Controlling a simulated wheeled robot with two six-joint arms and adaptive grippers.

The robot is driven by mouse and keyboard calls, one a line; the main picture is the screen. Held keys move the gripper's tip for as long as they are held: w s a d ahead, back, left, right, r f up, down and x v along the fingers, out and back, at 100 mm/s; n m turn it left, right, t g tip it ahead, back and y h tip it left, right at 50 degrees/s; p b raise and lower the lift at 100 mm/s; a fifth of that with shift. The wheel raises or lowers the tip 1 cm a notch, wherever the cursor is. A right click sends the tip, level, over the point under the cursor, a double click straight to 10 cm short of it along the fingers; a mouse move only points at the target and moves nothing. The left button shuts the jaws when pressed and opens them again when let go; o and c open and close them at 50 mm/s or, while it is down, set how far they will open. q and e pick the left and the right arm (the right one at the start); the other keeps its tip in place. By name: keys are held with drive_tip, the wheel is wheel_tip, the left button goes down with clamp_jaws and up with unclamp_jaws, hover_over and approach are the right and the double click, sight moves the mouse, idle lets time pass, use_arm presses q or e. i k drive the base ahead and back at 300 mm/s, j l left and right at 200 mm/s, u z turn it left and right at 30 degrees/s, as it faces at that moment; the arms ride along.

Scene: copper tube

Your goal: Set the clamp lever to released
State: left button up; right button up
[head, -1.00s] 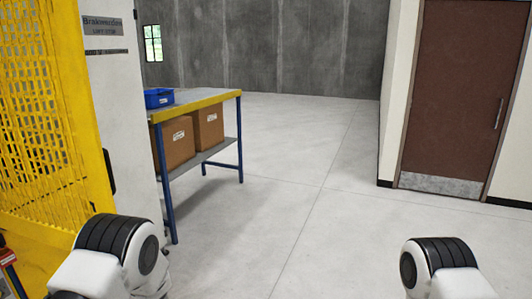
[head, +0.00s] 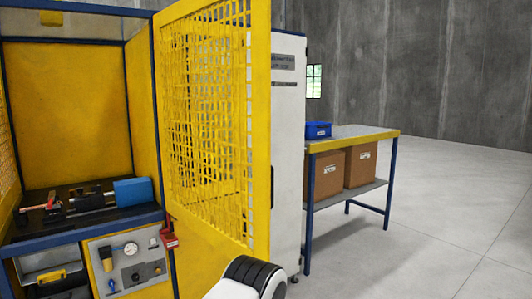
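A yellow and blue machine cell stands at the left. Inside it is a dark bed (head: 130,211) with a grey cylindrical fixture (head: 92,201) and a blue block (head: 132,191). A small red upright part (head: 53,201) at the left end of the bed may be the clamp lever; it is too small to tell its position. My grippers are both out of view. Only a white and black link of my arm shows at the bottom centre, well short of the bed.
A yellow mesh door (head: 207,120) stands open at the cell's right side. A control panel (head: 128,262) with a gauge sits below the bed. A white cabinet (head: 288,150) and a workbench (head: 352,137) with boxes stand behind. The floor (head: 440,230) at right is clear.

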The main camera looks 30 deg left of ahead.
sight(52, 198)
drive_tip(key=i+u, duration=0.1)
drive_tip(key=u, duration=0.3)
drive_tip(key=l+u, duration=0.1)
drive_tip(key=u, duration=0.35)
drive_tip(key=i+l+u, duration=0.1)
drive_tip(key=u, duration=0.3)
drive_tip(key=l+u, duration=0.1)
drive_tip(key=u, duration=0.35)
drive_tip(key=i+l+u, duration=0.35)
drive_tip(key=l, duration=0.55)
drive_tip(key=l+u, duration=0.35)
drive_tip(key=l, duration=0.55)
drive_tip(key=l+u, duration=0.35)
drive_tip(key=l, duration=1.25)
drive_tip(key=u, duration=1.3)
drive_tip(key=i+u, duration=0.4)
drive_tip(key=i+j, duration=0.15)
drive_tip(key=i, duration=0.55)
drive_tip(key=i+j, duration=0.1)
drive_tip(key=i, duration=0.6)
drive_tip(key=i+l+z, duration=0.1)
drive_tip(key=i+z, duration=0.6)
drive_tip(key=i, duration=0.25)
drive_tip(key=i+j+z, duration=0.15)
drive_tip(key=i+z, duration=0.2)
drive_tip(key=i+j, duration=0.05)
drive_tip(key=i, duration=0.05)
